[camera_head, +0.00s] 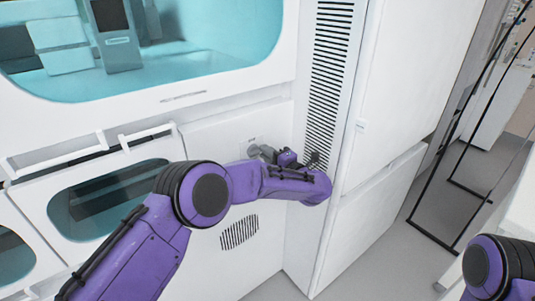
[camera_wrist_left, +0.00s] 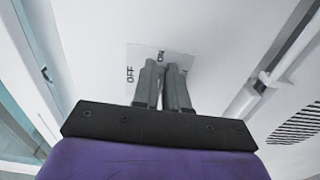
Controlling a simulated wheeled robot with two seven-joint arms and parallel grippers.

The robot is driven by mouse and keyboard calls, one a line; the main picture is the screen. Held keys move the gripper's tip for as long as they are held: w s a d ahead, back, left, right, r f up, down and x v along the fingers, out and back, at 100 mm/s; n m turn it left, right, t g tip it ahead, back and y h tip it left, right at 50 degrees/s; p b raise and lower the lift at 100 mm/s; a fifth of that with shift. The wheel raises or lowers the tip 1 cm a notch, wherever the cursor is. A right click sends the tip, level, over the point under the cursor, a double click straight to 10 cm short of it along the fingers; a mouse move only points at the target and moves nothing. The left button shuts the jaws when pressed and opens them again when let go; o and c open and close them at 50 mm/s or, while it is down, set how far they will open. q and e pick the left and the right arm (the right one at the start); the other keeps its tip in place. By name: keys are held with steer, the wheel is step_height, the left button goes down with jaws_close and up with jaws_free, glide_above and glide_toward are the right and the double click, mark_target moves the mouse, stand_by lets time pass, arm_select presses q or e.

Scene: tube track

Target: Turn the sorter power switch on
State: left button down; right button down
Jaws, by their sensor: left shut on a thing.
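The sorter power switch is on the white machine's front panel (camera_head: 205,140). Its label plate (camera_wrist_left: 137,58) shows in the left wrist view, with OFF at the left and ON at the top middle. My left gripper (camera_wrist_left: 164,68) is at this plate, its two grey fingers close together and shut on the switch handle. The fingers hide the handle, so I cannot tell its exact angle. In the head view the left gripper (camera_head: 262,152) reaches the panel, partly hidden by my purple wrist. My right gripper is out of view.
A tall vented strip (camera_head: 328,75) and a white cabinet (camera_head: 395,90) stand right of the panel. Left are a windowed door with a bar handle (camera_head: 60,155) and a large teal window (camera_head: 200,50). A black frame (camera_head: 420,220) stands on the open grey floor at right.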

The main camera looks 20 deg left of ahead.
arm_select(q)
steer(key=shift+f, duration=0.1)
steer(key=c, duration=1.2)
jaws_free()
steer(key=shift+o, duration=0.2)
steer(key=shift+d, duration=0.1)
steer(key=b+v, duration=0.1)
steer(key=v, duration=0.9)
steer(key=shift+s+d+b, duration=0.2)
steer(key=shift+s+b, duration=0.05)
steer(key=shift+b, duration=0.1)
